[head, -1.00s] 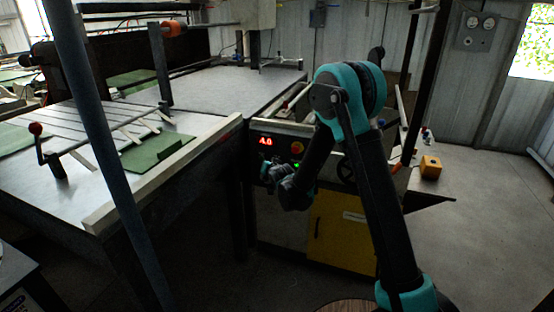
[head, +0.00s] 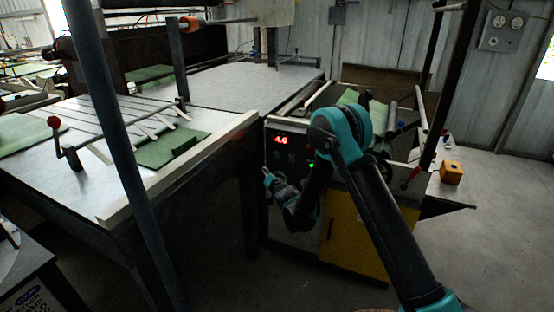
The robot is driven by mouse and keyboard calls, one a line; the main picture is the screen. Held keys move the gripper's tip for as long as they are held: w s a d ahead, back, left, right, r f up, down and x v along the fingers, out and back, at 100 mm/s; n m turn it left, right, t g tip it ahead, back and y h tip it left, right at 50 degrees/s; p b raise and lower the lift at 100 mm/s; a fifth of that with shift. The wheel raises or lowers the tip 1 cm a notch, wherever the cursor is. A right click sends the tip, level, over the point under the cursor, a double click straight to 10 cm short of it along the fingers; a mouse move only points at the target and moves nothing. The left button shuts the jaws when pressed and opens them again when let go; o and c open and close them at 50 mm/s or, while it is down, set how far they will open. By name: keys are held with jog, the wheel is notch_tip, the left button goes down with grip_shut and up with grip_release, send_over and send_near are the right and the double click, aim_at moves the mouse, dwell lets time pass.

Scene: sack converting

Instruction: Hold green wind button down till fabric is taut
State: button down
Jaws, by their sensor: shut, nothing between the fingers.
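The dark control panel (head: 290,154) stands on the front of the machine, with a red lit display (head: 281,140). A small green light or button (head: 311,165) glows to the right below the display, right beside my arm. My gripper (head: 267,176) is shut and empty, low at the panel's left side. It appears left of and below the green glow; whether it touches the panel I cannot tell. A strip of green fabric (head: 348,97) shows on the machine behind my arm; its tension cannot be made out. My arm hides part of the panel's right side.
A long metal table (head: 225,88) with a pale front rail (head: 185,165) lies to the left. A yellow cabinet door (head: 350,235) is below the panel. A dark post crosses the left foreground. Open floor lies at right.

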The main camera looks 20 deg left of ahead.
aim_at(276, 157)
jog(key=shift+w, duration=0.1)
jog(key=shift+w+d, duration=0.15)
jog(key=shift+w, duration=2)
jog(key=shift+w+d, duration=0.15)
jog(key=shift+w, duration=2)
jog(key=shift+w, duration=0.1)
jog(key=shift+w+d, duration=0.1)
jog(key=shift+w, duration=0.2)
